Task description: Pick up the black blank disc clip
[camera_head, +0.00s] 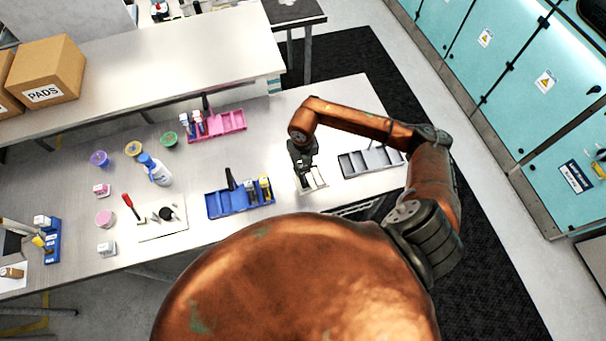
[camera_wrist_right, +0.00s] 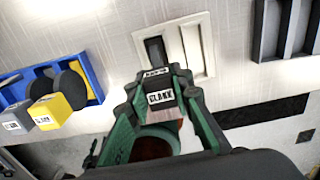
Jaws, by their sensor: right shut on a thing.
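My right gripper (camera_wrist_right: 160,88) is shut on a small clip (camera_wrist_right: 160,97) with a white label that reads BLANK, the black blank disc clip. A dark part (camera_wrist_right: 155,50) lies just beyond the fingertips, over a slot of the white tray (camera_wrist_right: 207,50); I cannot tell whether it touches the tray. In the head view my right gripper (camera_head: 303,163) reaches down to the white tray (camera_head: 318,185) and hides most of the clip. My left gripper is not in view.
The blue rack (camera_head: 222,210) with grey and yellow clips stands left of the white tray. A grey rack (camera_head: 370,161) stands to its right. A pink rack (camera_head: 228,124), a spray bottle (camera_head: 158,172) and coloured tubs lie farther left. A raised shelf (camera_head: 190,55) runs behind.

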